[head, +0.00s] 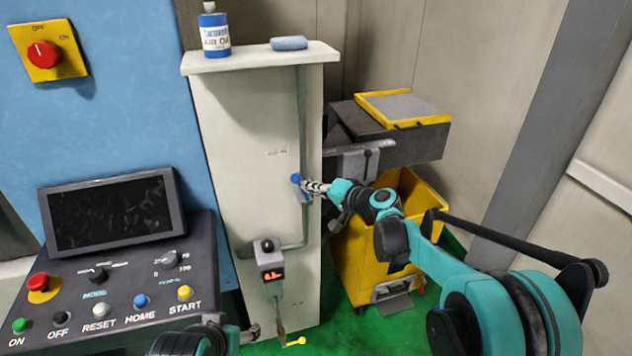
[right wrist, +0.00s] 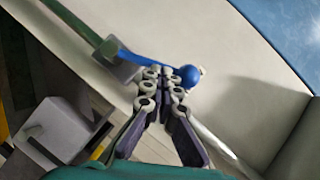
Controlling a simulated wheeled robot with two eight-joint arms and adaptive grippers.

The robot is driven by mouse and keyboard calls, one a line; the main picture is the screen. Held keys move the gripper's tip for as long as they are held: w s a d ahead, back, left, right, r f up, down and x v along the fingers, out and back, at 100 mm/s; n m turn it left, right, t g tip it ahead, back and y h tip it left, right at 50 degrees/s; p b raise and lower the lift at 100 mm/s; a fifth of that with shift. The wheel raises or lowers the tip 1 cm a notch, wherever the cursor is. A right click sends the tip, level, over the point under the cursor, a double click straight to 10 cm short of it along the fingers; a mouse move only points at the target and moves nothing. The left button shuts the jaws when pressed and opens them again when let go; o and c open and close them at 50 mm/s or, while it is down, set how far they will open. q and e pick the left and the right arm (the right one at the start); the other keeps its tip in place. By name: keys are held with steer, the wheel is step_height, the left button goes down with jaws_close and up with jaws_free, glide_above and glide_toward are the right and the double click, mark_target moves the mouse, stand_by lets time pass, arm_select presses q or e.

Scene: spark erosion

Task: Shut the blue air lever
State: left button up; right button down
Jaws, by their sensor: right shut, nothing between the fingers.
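The blue air lever (head: 296,178) is on the vertical pipe at the front of the pale cabinet, its round blue knob to the left. In the right wrist view the blue knob (right wrist: 189,76) sits at the end of a thin blue arm that runs to a grey valve body (right wrist: 118,62). My right gripper (head: 315,188) is shut and empty, its fingertips close by the lever and partly covering it. In the wrist view the fingertips (right wrist: 163,76) overlap the lever beside the knob; contact is unclear. My left gripper (head: 250,333) is low at the bottom, its fingers unclear.
The pale cabinet (head: 240,140) carries a bottle (head: 214,32) and a blue-grey block (head: 289,43) on top. A grey box with a red switch (head: 270,262) hangs lower on it. A yellow bin (head: 362,250) stands right, near my right arm. A control panel (head: 110,290) fills the lower left.

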steer(key=s+a+f+n+h+p, duration=0.1)
steer(key=a+f+n+h, duration=0.3)
steer(key=a+h, duration=0.1)
steer(key=shift+s+a+n, duration=0.3)
steer(key=shift+s+a, duration=0.1)
stand_by(0.5)
steer(key=shift+f, duration=0.15)
stand_by(0.5)
steer(key=s+d+r+p, duration=0.3)
steer(key=s+r+p, duration=0.1)
steer(key=s+r, duration=0.4)
steer(key=shift+s+r+p, duration=0.35)
steer(key=shift+r+p, duration=0.05)
steer(key=shift+r, duration=0.35)
